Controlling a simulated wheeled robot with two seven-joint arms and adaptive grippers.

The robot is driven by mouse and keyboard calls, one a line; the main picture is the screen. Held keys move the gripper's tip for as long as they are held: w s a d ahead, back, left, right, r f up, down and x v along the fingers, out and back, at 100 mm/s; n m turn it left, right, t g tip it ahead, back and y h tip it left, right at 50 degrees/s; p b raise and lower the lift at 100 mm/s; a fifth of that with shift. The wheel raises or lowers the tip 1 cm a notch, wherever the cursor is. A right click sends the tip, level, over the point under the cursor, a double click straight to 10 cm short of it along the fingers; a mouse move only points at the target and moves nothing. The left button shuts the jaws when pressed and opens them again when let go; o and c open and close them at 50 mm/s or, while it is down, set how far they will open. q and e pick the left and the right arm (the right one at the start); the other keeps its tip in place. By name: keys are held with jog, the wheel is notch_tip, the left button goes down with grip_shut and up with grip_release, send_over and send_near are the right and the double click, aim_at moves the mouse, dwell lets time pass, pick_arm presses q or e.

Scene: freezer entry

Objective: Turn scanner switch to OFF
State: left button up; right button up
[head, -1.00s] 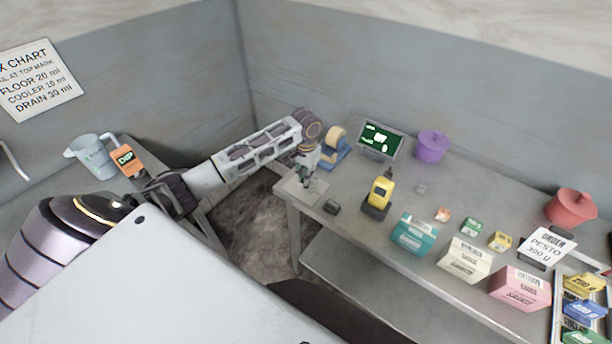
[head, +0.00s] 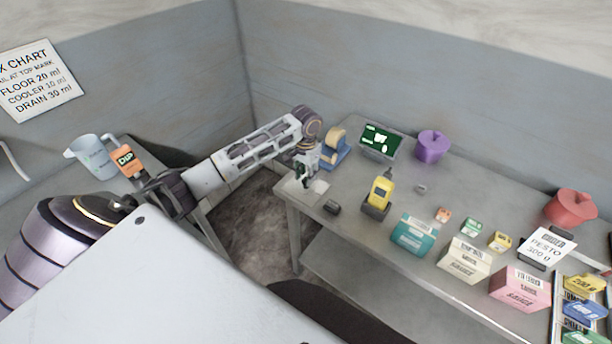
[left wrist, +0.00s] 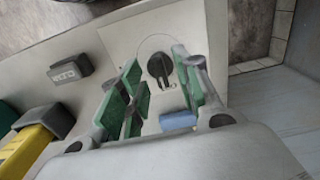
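A black rotary switch knob (left wrist: 160,66) sits on a pale square plate (left wrist: 122,40) at the table's left end. The plate also shows in the head view (head: 318,189). My left gripper (head: 306,184) points down over this plate. In the left wrist view its green-padded fingers (left wrist: 160,88) are apart, with the knob between and slightly beyond them; I see no contact. A small blue piece (left wrist: 178,121) shows near the fingers. A yellow scanner (head: 380,190) stands in a dark cradle to the right. The knob's marks are not readable. My right gripper is not in view.
A small dark labelled block (head: 331,207) lies beside the plate. A tape dispenser (head: 335,148), a monitor (head: 380,140) and a purple pot (head: 432,146) stand behind. Several boxes, including a teal one (head: 412,234), line the table's front edge. A grey wall is behind.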

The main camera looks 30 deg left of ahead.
pick_arm(q)
notch_tip(320, 180, up, 11)
dwell(0.6)
dwell(0.5)
jog(key=s+d+f+m+t+h, duration=0.1)
jog(key=s+d+f+m+t, duration=0.1)
jog(key=s+d+f, duration=1.1)
jog(key=shift+s+a+r+t, duration=0.6)
jog(key=shift+s+t, duration=0.2)
jog(key=shift+s, duration=4.45)
notch_tip(320, 180, down, 35)
jog(key=s+g+b, duration=0.1)
jog(key=s+b, duration=0.1)
jog(key=s, duration=0.1)
jog(key=s+a+f+b, duration=0.1)
jog(key=s+a+f, duration=0.1)
jog(key=s+f, duration=0.9)
jog(key=s+a+f+g+y+b, duration=0.1)
jog(key=s+a+f, duration=0.1)
jog(key=s+f, duration=0.9)
jog(key=shift+g, duration=0.3)
